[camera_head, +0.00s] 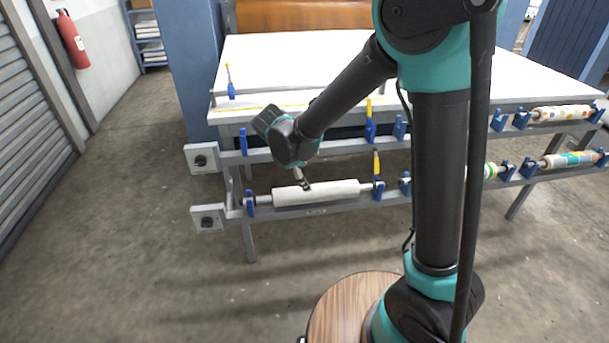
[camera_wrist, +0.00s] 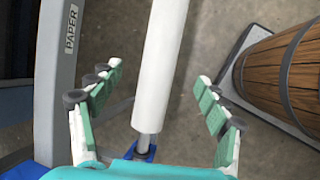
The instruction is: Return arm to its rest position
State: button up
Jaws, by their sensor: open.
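My gripper (camera_head: 302,181) is at the end of my arm, at the white paper roll (camera_head: 315,192) on the lower front rail of the press table. In the wrist view my gripper (camera_wrist: 157,120) is open, with one finger on each side of the white roll (camera_wrist: 160,55). The fingers do not touch the roll. The roll's shaft lies in blue holders (camera_head: 250,203) at its two ends. In the wrist view the shaft end (camera_wrist: 146,142) and part of a blue holder show just above my gripper's palm.
The white-topped table (camera_head: 300,60) stands behind my arm. Patterned rolls (camera_head: 562,113) sit on the rails at the right. Blue levers with yellow handles (camera_head: 370,120) rise from the rails. A fire extinguisher (camera_head: 72,40) hangs at the left wall. The floor at the left is clear.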

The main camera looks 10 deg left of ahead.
jog(key=s+d+m+y, duration=0.15)
jog(key=d+m, duration=0.35)
jog(key=d, duration=0.6)
jog(key=s+d+f+m+y, duration=0.2)
jog(key=s+d+m, duration=1.1)
jog(key=d+m, duration=0.2)
jog(key=shift+s+d+m, duration=0.3)
jog(key=shift+d, duration=0.4)
